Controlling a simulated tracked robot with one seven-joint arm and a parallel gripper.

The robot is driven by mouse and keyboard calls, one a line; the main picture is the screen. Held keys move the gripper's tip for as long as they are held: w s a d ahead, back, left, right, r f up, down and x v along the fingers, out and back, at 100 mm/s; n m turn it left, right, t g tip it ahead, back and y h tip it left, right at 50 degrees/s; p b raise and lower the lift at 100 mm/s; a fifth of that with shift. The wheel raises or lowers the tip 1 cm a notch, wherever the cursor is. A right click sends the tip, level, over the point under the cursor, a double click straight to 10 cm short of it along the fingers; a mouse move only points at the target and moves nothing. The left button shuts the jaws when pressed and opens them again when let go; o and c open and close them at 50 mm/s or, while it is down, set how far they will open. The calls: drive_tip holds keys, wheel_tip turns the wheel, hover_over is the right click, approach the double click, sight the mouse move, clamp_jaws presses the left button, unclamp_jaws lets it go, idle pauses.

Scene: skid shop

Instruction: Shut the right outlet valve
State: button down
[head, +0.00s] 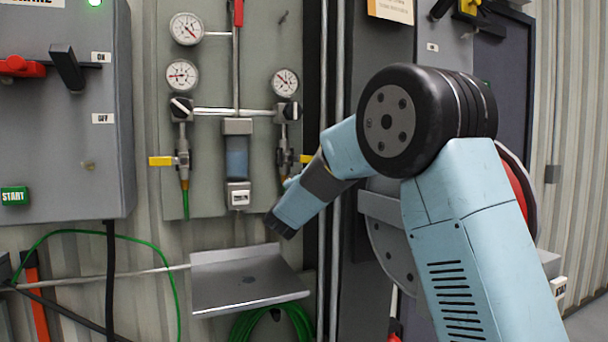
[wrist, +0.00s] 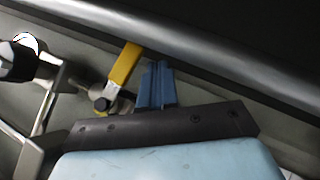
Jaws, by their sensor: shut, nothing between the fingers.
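The right outlet valve (head: 285,157) sits below the right gauge on the grey panel. Its yellow handle (head: 305,158) points sideways to the right, partly hidden behind my arm. In the wrist view the yellow handle (wrist: 125,65) slants up and right from the metal valve body (wrist: 108,98). My gripper (wrist: 158,72) has its blue fingers together and empty, just right of the handle; I cannot tell whether they touch it. In the head view my gripper's fingers (head: 289,182) are mostly hidden by my arm, just below the valve.
The left outlet valve (head: 182,160) has a yellow handle pointing sideways to the left. A glass filter bowl (head: 237,157) hangs between the valves. A metal shelf (head: 245,292) juts out below. Vertical pipes (head: 335,230) run right of the panel. A grey control box (head: 60,130) stands left.

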drive_tip(key=s+d+f, duration=0.1)
drive_tip(key=s+f, duration=0.5)
drive_tip(key=f, duration=0.3)
drive_tip(key=shift+s+d+f, duration=0.2)
drive_tip(key=shift+s+d, duration=0.2)
drive_tip(key=shift+s, duration=0.1)
